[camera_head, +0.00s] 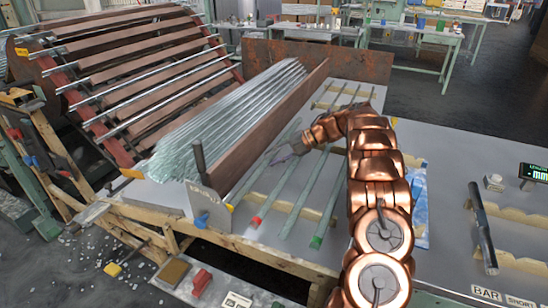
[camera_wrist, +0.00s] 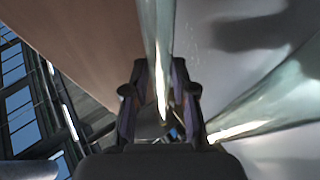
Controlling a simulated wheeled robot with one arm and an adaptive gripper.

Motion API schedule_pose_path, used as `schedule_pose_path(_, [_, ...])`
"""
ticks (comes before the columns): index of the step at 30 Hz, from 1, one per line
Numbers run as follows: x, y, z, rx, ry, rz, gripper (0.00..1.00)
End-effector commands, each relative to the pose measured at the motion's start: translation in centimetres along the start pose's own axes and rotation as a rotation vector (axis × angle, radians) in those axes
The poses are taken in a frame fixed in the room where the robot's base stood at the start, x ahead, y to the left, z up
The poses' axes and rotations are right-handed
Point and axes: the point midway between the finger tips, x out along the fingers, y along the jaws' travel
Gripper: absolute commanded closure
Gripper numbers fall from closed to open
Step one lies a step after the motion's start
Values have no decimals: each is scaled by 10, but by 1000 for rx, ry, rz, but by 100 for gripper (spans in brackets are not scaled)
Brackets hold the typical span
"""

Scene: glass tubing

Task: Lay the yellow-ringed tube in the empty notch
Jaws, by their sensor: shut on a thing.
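The yellow-ringed tube (camera_head: 246,187) is a long pale green glass tube; its yellow end (camera_head: 230,208) points to the front left in the head view. My gripper (camera_head: 275,159) is shut on it partway along its length, from the right. In the wrist view my gripper (camera_wrist: 160,112) has the tube (camera_wrist: 158,40) between its two fingers. I cannot tell whether the tube touches the notched cream rail (camera_head: 287,206) or hangs just above it. The tube lies just right of a brown board. Which notch is empty is not clear.
A red-ended tube (camera_head: 283,181) and a green-ended tube (camera_head: 332,199) lie to the right on the rails. A heap of glass tubing (camera_head: 235,105) is behind the brown board (camera_head: 270,125) at left. A dark bar (camera_head: 482,228) lies at far right.

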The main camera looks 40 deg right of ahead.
Motion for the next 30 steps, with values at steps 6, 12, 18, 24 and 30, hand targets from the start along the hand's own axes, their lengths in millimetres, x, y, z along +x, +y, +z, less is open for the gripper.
schedule_pose_path(6, [3, -5, 1, 0, 0, 0, 100])
schedule_pose_path(12, [4, -7, 2, 0, 0, 0, 66])
schedule_pose_path(18, [4, -7, 2, 0, 0, 0, 49])
schedule_pose_path(24, [4, -7, 2, 1, 0, 0, 49])
schedule_pose_path(30, [0, -2, 0, 0, 0, 0, 49])
